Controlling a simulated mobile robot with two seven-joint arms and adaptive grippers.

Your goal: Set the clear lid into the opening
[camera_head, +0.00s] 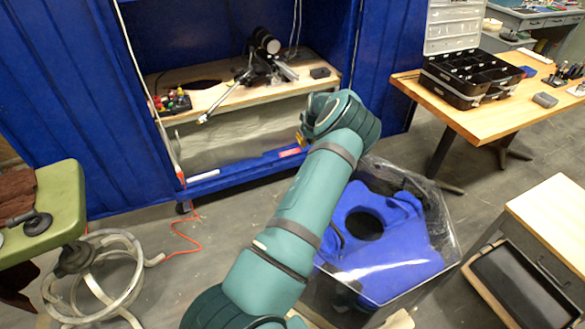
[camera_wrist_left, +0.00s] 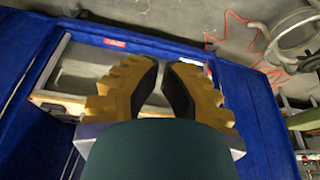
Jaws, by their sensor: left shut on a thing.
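A clear-walled tank (camera_head: 447,235) stands on the floor right of my left arm. Inside it is a blue piece (camera_head: 405,265) with a round dark opening (camera_head: 364,224). My left gripper (camera_head: 302,140) is beyond the tank's far left side, in front of the blue cabinet, mostly hidden behind my wrist. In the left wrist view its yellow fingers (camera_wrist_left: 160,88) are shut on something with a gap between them. I take this to be the clear lid, but its see-through outline cannot be made out. My right gripper is not in view.
A blue cabinet (camera_head: 75,110) with a wooden shelf (camera_head: 215,95) stands ahead. A wooden table (camera_head: 455,110) with an open black case (camera_head: 470,75) is at the back right. A light cabinet (camera_head: 550,220) stands right.

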